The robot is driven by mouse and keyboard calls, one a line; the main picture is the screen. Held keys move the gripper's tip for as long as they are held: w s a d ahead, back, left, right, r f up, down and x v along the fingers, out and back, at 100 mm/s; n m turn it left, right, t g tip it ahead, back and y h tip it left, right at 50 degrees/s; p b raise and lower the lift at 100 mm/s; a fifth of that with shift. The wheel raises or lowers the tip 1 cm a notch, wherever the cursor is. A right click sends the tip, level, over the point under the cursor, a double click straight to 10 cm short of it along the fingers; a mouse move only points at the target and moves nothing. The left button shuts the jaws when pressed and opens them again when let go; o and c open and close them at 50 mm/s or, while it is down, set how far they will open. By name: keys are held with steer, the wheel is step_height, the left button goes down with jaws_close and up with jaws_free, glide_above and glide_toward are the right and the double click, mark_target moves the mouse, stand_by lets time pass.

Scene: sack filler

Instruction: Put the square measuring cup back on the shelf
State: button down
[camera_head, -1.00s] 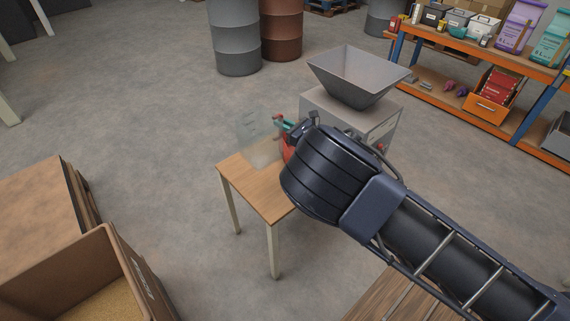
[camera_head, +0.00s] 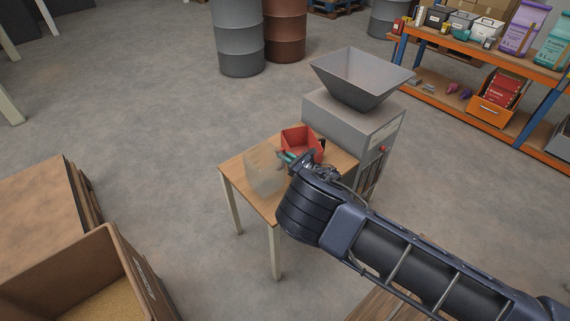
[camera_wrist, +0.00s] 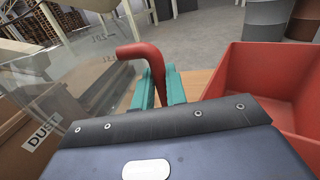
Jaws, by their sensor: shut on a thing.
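A clear, see-through measuring cup (camera_head: 264,170) shows over the left part of the small wooden table. In the wrist view its clear wall with faint markings (camera_wrist: 75,75) fills the left side, and its red handle (camera_wrist: 150,58) rises and bends left. My gripper (camera_head: 291,157) has teal fingers, which also show in the wrist view (camera_wrist: 158,88), shut on the red handle. I cannot tell whether the cup's base touches the table. The shelf (camera_head: 475,105), orange and blue with wooden boards, stands at the far upper right, well away from my gripper.
A red open bin (camera_head: 302,142) stands on the table (camera_head: 236,172), close right of my gripper. A grey machine with a hopper (camera_head: 358,82) is just behind. Drums (camera_head: 236,40) stand farther back. A large box (camera_head: 115,262) is at lower left. Open floor lies between machine and shelf.

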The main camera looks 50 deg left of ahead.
steer(key=shift+f, duration=2.05)
steer(key=c, duration=1.7)
jaws_free()
steer(key=shift+f, duration=0.1)
steer(key=v, duration=1.2)
